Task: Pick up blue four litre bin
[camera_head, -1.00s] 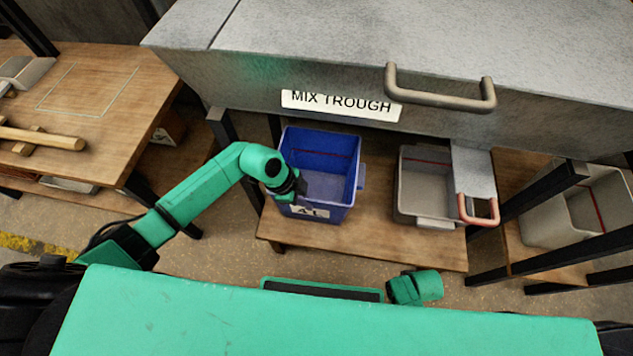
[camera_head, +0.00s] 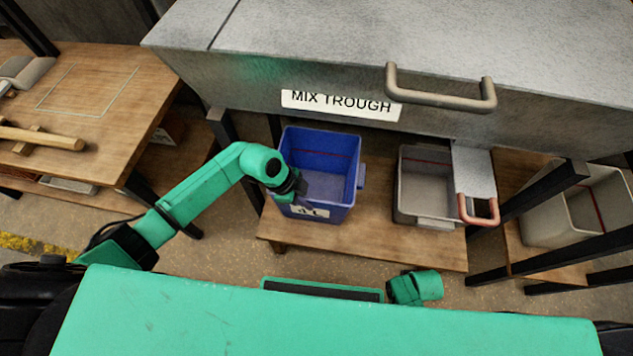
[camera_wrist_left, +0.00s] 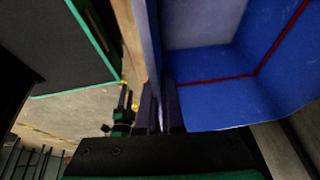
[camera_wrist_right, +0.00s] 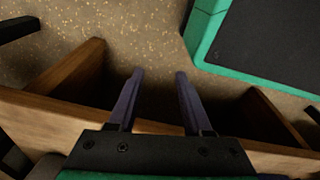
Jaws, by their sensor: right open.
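The blue bin (camera_head: 322,165) stands upright on the low wooden shelf below the mix trough, with its open top up and a white label on its front. My left gripper (camera_head: 301,192) is at the bin's near left rim. In the left wrist view, the fingers (camera_wrist_left: 160,105) are close together on both sides of the bin's wall (camera_wrist_left: 215,60), one inside and one outside. My right gripper (camera_wrist_right: 158,75) is open and empty in its wrist view, over a wooden edge and the floor. Its fingers are hidden in the head view.
A grey bin (camera_head: 427,185) stands to the right on the same shelf (camera_head: 375,240), beside a pink handle. The trough (camera_head: 340,60) overhangs the shelf from behind. Dark posts flank the shelf. Another pale bin (camera_head: 580,210) stands at far right. A wooden table (camera_head: 110,110) is at left.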

